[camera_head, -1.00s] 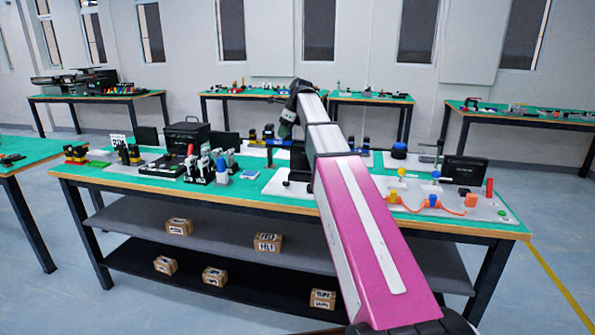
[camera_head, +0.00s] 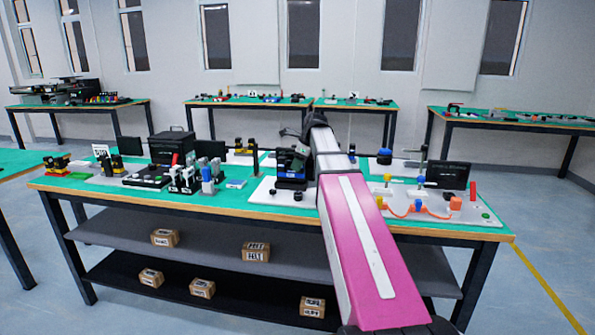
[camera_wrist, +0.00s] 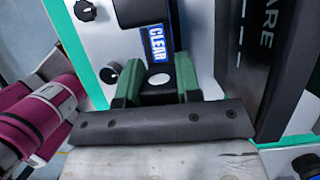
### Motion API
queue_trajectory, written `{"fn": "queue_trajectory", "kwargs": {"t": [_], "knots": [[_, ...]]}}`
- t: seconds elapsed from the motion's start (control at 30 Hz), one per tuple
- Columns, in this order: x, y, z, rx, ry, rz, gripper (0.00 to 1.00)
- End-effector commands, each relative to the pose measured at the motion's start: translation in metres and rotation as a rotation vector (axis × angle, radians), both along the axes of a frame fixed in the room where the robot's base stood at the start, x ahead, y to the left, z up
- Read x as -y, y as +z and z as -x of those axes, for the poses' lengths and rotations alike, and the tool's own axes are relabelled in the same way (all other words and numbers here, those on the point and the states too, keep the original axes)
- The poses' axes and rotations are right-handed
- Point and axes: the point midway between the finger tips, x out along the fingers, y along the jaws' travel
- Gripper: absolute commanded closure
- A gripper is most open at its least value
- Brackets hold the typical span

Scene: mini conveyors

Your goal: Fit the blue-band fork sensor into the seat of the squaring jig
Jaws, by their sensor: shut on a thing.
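In the wrist view the green fingers of my gripper (camera_wrist: 158,88) are closed on a dark body with a pale round spot, which I take to be the blue-band fork sensor (camera_wrist: 157,81). Most of it is hidden between the fingers. Just beyond it stands a dark block with a blue "CLEAR" label (camera_wrist: 157,44). In the head view a black and blue unit, apparently the squaring jig (camera_head: 291,170), stands on a white plate left of my arm. The seat cannot be made out.
Black knobs (camera_wrist: 85,10) rise from the white plate (camera_wrist: 92,45). In the head view a black box (camera_head: 172,147) and several small upright tools stand to the left. A board with an orange cable (camera_head: 405,213) and a dark screen (camera_head: 447,175) lie to the right.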

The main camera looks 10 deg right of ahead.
Motion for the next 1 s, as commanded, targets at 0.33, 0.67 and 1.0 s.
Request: {"fn": "queue_trajectory", "kwargs": {"t": [0.33, 0.67, 1.0], "knots": [[0.0, -0.023, 0.0, 0.0, 0.0, 0.0, 0.99], [0.0, -0.025, 0.0, 0.0, -0.001, 0.0, 0.43], [0.001, -0.019, 0.001, 0.0, -0.001, 0.0, 0.43]]}}
